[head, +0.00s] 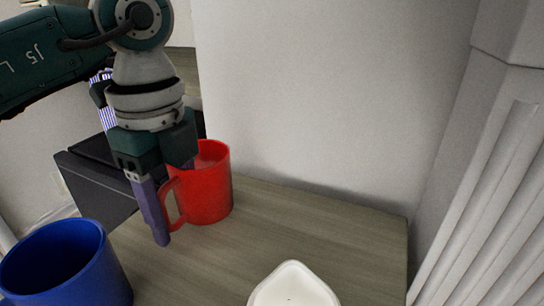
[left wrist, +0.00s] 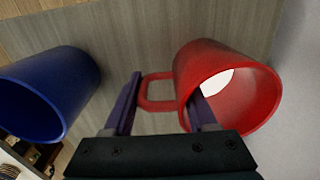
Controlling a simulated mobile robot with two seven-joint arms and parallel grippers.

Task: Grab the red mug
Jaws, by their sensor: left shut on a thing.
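The red mug (head: 208,190) stands upright on the wooden tabletop, its handle toward the left of the head view. My left gripper (head: 176,208) comes down over it from above. One purple finger is outside, beside the handle; the other is mostly hidden by the mug in the head view. In the left wrist view, the mug (left wrist: 222,82) is at the right, and the gripper (left wrist: 166,86) has its fingers on either side of the handle and near wall, the right finger appearing to reach inside the rim. The jaws are shut on the mug. My right gripper is out of view.
A blue mug (head: 68,268) stands at the front left; the left wrist view also shows it (left wrist: 62,82). A white vessel (head: 293,287) is at the front edge of the picture. A white wall (head: 330,95) rises behind the wooden tabletop (head: 320,225), whose right part is clear.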

